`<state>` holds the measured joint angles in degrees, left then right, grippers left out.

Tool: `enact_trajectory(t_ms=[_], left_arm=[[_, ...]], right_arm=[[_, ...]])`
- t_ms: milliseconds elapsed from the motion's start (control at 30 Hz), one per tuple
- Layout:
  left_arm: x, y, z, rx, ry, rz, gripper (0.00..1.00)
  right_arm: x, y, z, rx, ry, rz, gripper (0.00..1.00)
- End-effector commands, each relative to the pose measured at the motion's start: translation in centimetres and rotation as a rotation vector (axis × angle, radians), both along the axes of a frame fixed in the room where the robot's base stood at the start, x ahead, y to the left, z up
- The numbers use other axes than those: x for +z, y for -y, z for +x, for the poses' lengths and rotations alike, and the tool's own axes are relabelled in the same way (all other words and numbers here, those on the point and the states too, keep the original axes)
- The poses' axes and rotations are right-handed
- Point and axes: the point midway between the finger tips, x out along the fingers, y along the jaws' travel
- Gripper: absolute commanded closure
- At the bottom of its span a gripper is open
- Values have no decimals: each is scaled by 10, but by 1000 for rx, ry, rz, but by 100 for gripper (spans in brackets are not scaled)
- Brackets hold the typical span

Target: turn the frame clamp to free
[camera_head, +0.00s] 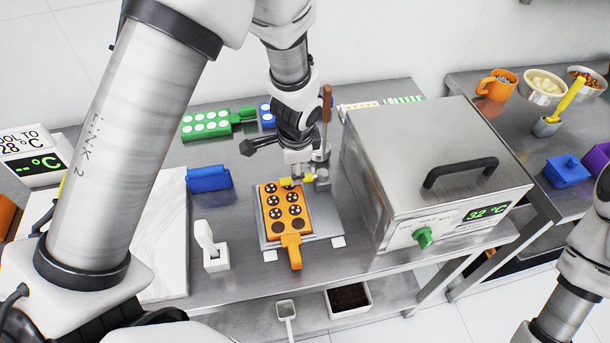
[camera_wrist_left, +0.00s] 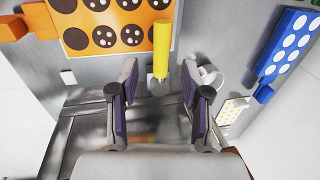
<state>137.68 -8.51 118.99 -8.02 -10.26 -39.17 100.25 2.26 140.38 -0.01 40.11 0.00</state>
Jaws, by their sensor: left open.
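The frame clamp shows as a yellow lever (camera_head: 290,182) on a grey metal pivot (camera_head: 321,180), at the back edge of the orange mould (camera_head: 272,210). The mould has several round cavities with dark fill and pale dots, and lies on a grey plate (camera_head: 324,214). My left gripper (camera_head: 301,172) is open just above the clamp. In the left wrist view, the yellow lever (camera_wrist_left: 161,48) appears in the gap between the open fingers (camera_wrist_left: 159,66), touching neither; its depth between them is hard to judge. My right gripper is outside both views.
A grey box machine (camera_head: 430,150) with a green knob and a 32 °C display stands close on the right. A white stand (camera_head: 211,247) and a blue block (camera_head: 208,178) are left of the mould. A green mould (camera_head: 207,124) lies behind. Bare metal table surrounds the plate.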

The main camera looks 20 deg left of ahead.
Motion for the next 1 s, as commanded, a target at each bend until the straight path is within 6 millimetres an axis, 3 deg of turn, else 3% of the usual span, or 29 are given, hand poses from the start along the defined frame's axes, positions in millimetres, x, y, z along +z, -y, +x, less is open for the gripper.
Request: enact_trajectory(t_ms=[33,200,533,567,600,700,1000], left_arm=[[-16,-1,1,0,-2,0,52],[-46,-5,6,2,-1,-2,52],[-52,-6,8,4,0,-2,52],[-52,-6,8,4,0,-2,56],[-52,-6,8,4,0,-2,70],[-52,-6,8,4,0,-2,100],[-53,-7,9,6,3,-2,100]], right_arm=[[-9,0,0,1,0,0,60],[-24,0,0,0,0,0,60],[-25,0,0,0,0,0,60],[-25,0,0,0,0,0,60],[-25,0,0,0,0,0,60],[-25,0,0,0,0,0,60],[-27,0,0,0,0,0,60]])
